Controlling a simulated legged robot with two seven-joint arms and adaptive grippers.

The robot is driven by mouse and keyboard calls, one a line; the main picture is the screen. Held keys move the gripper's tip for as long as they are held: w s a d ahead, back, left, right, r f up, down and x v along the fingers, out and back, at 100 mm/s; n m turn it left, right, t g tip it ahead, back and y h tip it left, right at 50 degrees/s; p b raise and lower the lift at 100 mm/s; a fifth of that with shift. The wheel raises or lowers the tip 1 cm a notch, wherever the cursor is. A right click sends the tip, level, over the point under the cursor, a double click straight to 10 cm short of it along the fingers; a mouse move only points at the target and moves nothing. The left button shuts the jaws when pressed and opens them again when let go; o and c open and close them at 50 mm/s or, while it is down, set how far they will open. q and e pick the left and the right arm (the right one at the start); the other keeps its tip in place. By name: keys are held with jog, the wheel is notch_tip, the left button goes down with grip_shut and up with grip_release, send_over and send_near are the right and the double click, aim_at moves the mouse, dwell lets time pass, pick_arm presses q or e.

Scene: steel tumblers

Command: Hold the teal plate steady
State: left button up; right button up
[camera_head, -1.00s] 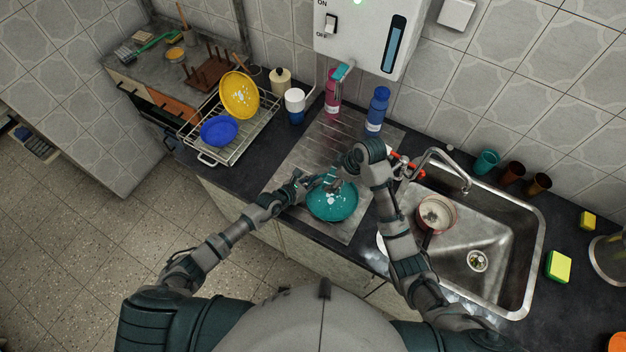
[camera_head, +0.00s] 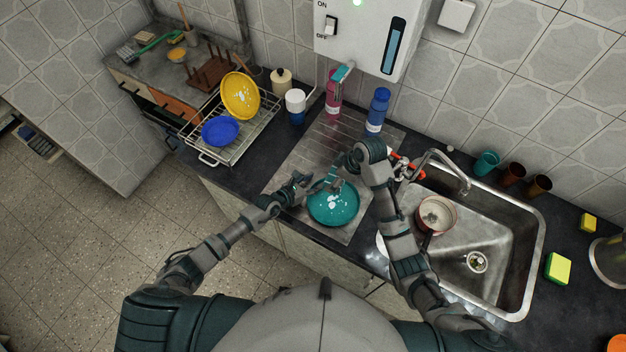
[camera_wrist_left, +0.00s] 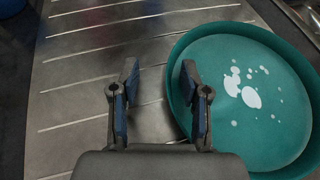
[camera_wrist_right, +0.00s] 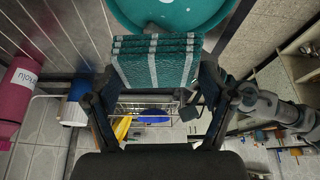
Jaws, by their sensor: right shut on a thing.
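The teal plate (camera_head: 334,208) lies on the steel drainboard with white foam spots on it. In the left wrist view its left rim (camera_wrist_left: 176,75) reaches between my open left fingers (camera_wrist_left: 160,100). The right finger overlaps the plate in the picture; I cannot tell whether it touches. In the head view my left gripper (camera_head: 304,187) is at the plate's upper left edge. My right gripper (camera_wrist_right: 158,100) is shut on a teal cloth with white stripes (camera_wrist_right: 155,65). In the right wrist view the plate (camera_wrist_right: 175,12) lies just beyond the cloth; contact is unclear.
The sink (camera_head: 500,225) with a pot (camera_head: 436,214) is to the right. A pink bottle (camera_head: 333,95) and a blue bottle (camera_head: 376,112) stand behind the plate. A dish rack (camera_head: 255,130) with a yellow plate (camera_head: 239,95) and blue bowl (camera_head: 219,130) is at left.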

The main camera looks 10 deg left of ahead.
pick_arm(q)
jog(key=shift+r, duration=0.1)
dwell(0.3)
jog(key=shift+w, duration=0.25)
jog(key=shift+d, duration=0.15)
jog(key=shift+d, duration=0.1)
grip_shut()
jog(key=shift+f, duration=0.2)
grip_release()
